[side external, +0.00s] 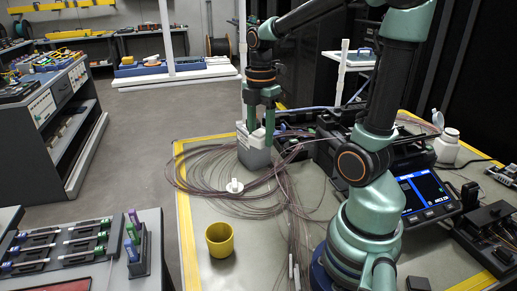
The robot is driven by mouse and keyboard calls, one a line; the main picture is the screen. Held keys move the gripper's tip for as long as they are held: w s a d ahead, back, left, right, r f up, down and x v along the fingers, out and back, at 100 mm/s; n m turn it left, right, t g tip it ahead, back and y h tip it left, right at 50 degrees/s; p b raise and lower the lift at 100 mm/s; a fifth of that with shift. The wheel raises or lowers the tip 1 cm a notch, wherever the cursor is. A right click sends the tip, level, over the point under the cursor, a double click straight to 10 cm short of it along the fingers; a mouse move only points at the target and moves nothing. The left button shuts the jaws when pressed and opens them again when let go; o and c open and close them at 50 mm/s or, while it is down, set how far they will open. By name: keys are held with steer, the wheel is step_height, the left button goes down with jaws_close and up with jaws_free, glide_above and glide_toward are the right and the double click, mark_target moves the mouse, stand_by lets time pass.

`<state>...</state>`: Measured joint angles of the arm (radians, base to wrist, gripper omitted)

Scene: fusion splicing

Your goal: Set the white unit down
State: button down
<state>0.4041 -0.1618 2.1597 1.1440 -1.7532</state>
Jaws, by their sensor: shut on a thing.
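The white unit (254,152) is a pale grey-white box at the back of the work table (200,262), amid coiled fibres. My gripper (260,122) is above it, pointing down, with its green fingers shut on the unit's top. The unit looks upright. Its underside is among the fibre loops, so I cannot tell whether it touches the table.
Thin fibre loops (205,185) spread around the unit and toward the front. A small white spool (235,186) and a yellow cup (220,240) stand in front. The splicer with a blue screen (424,192) is at right.

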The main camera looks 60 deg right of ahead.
mark_target(245, 219)
steer(key=w+a+n, duration=0.1)
steer(key=a+n, duration=0.2)
steer(key=a, duration=0.4)
step_height(245, 219, down, 20)
steer(key=shift+w+d+r, duration=0.1)
stand_by(0.4)
steer(key=shift+c, duration=1.5)
jaws_free()
steer(key=shift+f, duration=0.2)
steer(key=shift+r, duration=0.1)
